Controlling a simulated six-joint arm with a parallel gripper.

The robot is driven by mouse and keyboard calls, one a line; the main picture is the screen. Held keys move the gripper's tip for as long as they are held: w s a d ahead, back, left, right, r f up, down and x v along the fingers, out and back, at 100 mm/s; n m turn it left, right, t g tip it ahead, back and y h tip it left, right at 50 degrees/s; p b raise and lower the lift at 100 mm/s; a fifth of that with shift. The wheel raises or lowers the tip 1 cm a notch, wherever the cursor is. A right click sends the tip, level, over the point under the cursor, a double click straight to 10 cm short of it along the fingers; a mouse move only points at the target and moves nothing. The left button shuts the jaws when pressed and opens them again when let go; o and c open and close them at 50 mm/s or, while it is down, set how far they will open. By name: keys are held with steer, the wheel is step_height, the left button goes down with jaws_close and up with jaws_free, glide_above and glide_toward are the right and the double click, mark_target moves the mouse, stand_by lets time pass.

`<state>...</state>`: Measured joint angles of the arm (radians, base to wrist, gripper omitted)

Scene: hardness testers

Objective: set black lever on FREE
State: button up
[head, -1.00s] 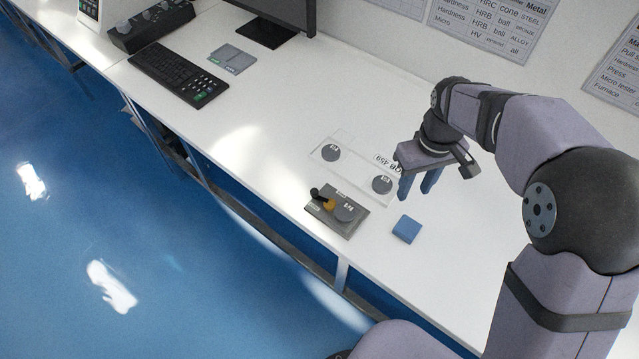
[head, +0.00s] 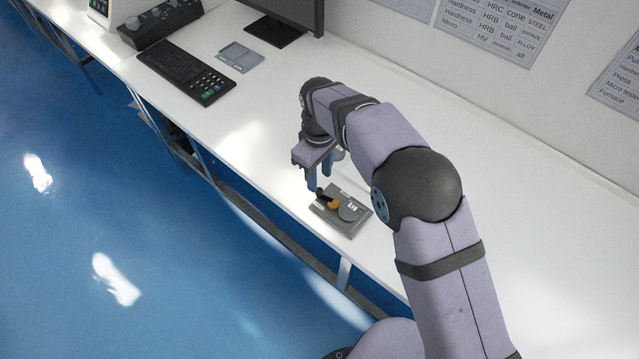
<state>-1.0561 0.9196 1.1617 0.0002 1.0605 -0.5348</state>
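The black lever (head: 324,195) sits on a grey plate (head: 341,228) near the front edge of the white table. An orange-yellow piece (head: 335,204) is beside the lever, and a round grey disc lies to its right. The lever's end points up-left. Labels on the plate are too small to read, so I cannot tell which one says FREE. My gripper (head: 319,180) is just above and behind the lever, fingers pointing down, apart and empty. I cannot tell whether a fingertip touches the lever.
A keyboard (head: 186,72), a small grey device (head: 240,57), a black control box (head: 163,24) and a monitor (head: 285,14) stand farther back on the table. My arm covers the area right of the plate. The table's front edge is close to the plate.

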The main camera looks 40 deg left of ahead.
mark_target(320, 190)
steer(key=shift+f+p, duration=0.75)
steer(key=shift+f, duration=1.9)
jaws_close()
